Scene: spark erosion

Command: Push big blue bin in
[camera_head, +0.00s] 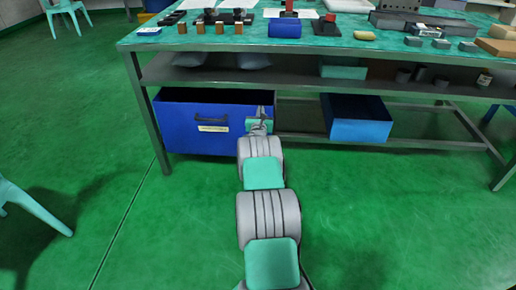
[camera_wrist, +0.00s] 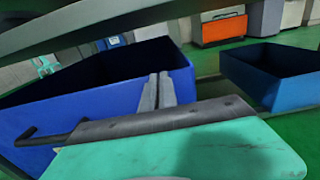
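The big blue bin (camera_head: 190,130) stands on the lower level under the left part of the workbench. Its front has a dark handle and a pale label. In the wrist view the bin (camera_wrist: 95,120) fills the left half, with its dark inside open upward and its handle at lower left. My gripper (camera_head: 262,112) is at the right end of the bin's front, near the top rim. In the wrist view my gripper's fingers (camera_wrist: 157,90) lie side by side with almost no gap and nothing seen between them. I cannot tell whether they touch the bin.
A smaller blue bin (camera_head: 357,120) stands to the right under the bench. The workbench (camera_head: 330,57) has a middle shelf above the bins, and its front left leg (camera_head: 146,118) stands close to the big bin. The green floor in front is clear; a teal chair (camera_head: 30,205) is at left.

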